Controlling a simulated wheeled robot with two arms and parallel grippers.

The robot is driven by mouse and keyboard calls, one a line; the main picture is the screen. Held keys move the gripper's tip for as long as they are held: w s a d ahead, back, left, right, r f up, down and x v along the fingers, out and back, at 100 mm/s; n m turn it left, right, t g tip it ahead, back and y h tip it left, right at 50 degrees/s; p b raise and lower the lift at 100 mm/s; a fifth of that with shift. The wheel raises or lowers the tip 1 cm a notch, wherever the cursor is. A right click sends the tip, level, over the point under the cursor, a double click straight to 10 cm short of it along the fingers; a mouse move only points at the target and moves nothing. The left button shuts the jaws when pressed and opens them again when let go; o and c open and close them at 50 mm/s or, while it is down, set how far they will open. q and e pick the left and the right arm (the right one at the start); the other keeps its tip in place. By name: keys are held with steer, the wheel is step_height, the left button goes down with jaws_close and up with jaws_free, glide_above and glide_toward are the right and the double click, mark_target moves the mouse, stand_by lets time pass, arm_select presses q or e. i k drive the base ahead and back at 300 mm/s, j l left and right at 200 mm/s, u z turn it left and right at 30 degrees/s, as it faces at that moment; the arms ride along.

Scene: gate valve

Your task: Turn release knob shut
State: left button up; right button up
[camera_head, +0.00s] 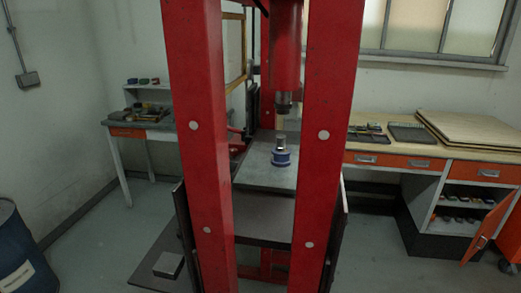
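A red press frame (197,150) stands close in front of me, with two thick uprights and a ram (286,100) hanging between them. A small blue piece with a metal cylinder on top (281,155) stands on the grey press bed (262,180), below the ram and apart from it. A red part (240,132) shows behind the left upright, mostly hidden. I cannot make out the release knob in this view. Neither of my grippers is in view.
A workbench (150,126) stands at the back left and a wooden bench with orange drawers (400,162) at the right, its lower cabinet door (490,228) open. A blue barrel (22,255) is at the lower left.

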mark_target(233, 152)
steer(key=j+z, duration=0.65)
steer(key=z, duration=0.25)
steer(key=j+z, duration=0.45)
steer(key=k+j+z, duration=0.2)
steer(key=j+z, duration=0.25)
steer(key=k+j+z, duration=0.2)
steer(key=z, duration=0.25)
steer(key=k+j+z, duration=0.25)
steer(key=z, duration=0.2)
steer(key=k+j+z, duration=0.1)
steer(key=k+z, duration=0.5)
steer(key=z, duration=0.25)
steer(key=k+j+z, duration=0.15)
steer(key=k+z, duration=0.25)
steer(key=k+j+z, duration=0.1)
steer(key=z, duration=0.3)
steer(key=k+l+z, duration=0.1)
steer(key=k+z, duration=0.25)
steer(key=k+j+u, duration=0.1)
steer(key=k+j, duration=0.15)
steer(key=k, duration=0.25)
steer(key=k+j+u, duration=0.1)
steer(key=k+j, duration=0.2)
steer(key=k, duration=0.2)
